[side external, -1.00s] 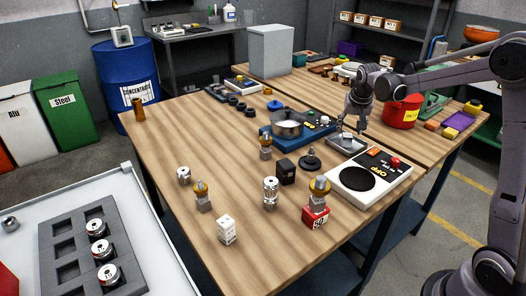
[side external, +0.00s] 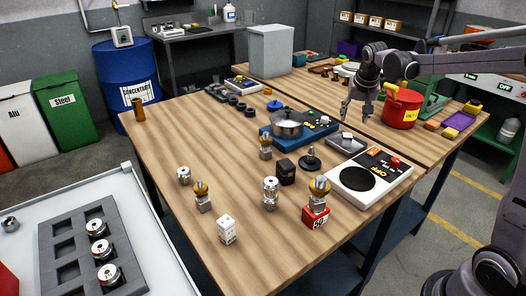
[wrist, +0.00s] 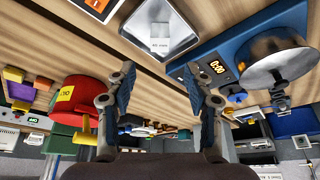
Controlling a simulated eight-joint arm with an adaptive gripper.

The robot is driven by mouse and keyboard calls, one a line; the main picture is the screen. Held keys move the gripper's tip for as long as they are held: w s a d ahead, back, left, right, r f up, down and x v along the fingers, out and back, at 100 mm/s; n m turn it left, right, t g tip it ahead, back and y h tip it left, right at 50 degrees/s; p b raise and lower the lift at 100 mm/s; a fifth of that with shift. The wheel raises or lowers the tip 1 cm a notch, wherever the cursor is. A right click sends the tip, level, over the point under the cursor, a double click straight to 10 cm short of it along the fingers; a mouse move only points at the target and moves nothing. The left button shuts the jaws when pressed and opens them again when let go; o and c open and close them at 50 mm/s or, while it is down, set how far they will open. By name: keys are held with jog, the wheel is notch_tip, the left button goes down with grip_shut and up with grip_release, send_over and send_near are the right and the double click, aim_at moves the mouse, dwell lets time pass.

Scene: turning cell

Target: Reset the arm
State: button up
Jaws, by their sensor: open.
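My gripper (side external: 356,110) hangs above the right part of the wooden table, its fingers apart with nothing between them. In the wrist view my gripper (wrist: 158,75) also shows both fingers spread and empty. A small metal tray (side external: 335,144) with a pale block in it lies in front of my gripper; the tray shows at the top of the wrist view (wrist: 184,43). A red can (side external: 403,108) with a yellow label stands right of my gripper, apart from it. A blue scale (side external: 280,150) with a metal pan (side external: 288,129) stands to its left.
A white panel with a black disc (side external: 355,183) lies at the table's right edge. Several tool holders, a small red block (side external: 315,219) and a white die-like cube (side external: 227,229) stand toward the front. A grey box (side external: 271,51) stands behind. The table's left middle is mostly clear.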

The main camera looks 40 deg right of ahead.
aim_at(348, 135)
jog(key=x, duration=1.1)
jog(key=shift+w+f, duration=0.1)
jog(key=shift+f, duration=0.25)
jog(key=shift+r, duration=1.2)
